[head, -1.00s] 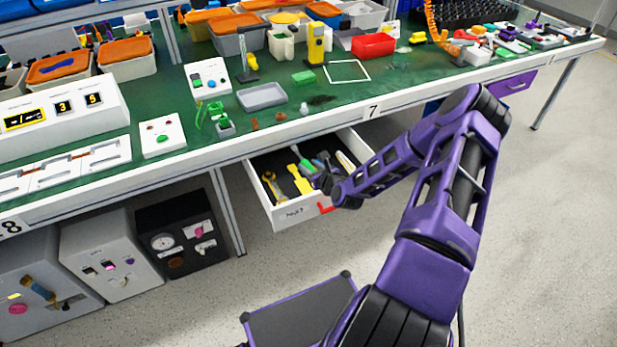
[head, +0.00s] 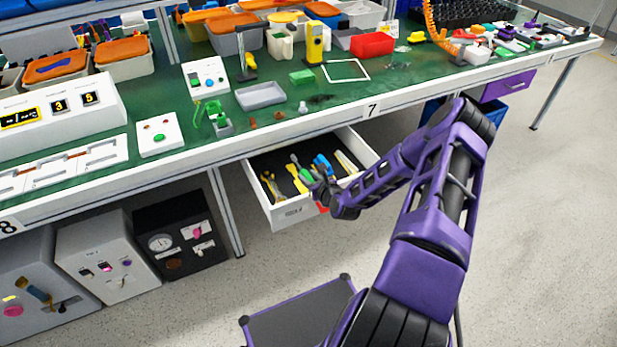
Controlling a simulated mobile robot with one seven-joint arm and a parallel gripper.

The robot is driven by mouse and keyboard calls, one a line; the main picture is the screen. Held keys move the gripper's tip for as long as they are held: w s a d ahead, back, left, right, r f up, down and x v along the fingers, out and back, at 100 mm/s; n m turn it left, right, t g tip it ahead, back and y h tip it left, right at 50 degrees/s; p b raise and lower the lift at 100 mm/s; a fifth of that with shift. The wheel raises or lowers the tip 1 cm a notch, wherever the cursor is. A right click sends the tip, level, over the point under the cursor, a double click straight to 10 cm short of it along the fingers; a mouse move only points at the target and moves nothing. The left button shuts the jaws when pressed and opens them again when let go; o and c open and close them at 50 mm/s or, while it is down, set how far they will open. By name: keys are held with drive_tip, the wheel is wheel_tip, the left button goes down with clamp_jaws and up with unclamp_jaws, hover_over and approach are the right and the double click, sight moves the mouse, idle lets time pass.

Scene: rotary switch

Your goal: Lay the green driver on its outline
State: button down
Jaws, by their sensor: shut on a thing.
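The green driver (head: 304,173) shows as a green handle with a pale grey end at the upper left, over the open drawer (head: 285,216). My gripper (head: 313,182) is at the driver's lower right end, shut on it. The dark wrist hides the fingertips and part of the handle. I cannot tell whether the driver touches the drawer floor. Its outline cannot be made out; the drawer's dark lining is partly covered by tools and my wrist.
In the drawer lie a yellow wrench (head: 269,184), a yellow tool (head: 296,180) and a blue tool (head: 323,163). The green bench (head: 290,119) overhangs the drawer's back. A white square outline (head: 346,69) is marked on the bench top.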

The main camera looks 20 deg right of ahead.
drive_tip(key=shift+f, duration=0.1)
drive_tip(key=shift+c, duration=2.4)
unclamp_jaws()
drive_tip(key=shift+r+p, duration=0.7)
drive_tip(key=shift+p, duration=0.05)
drive_tip(key=v, duration=1.2)
drive_tip(key=shift+p, duration=0.4)
drive_tip(key=shift+f, duration=0.1)
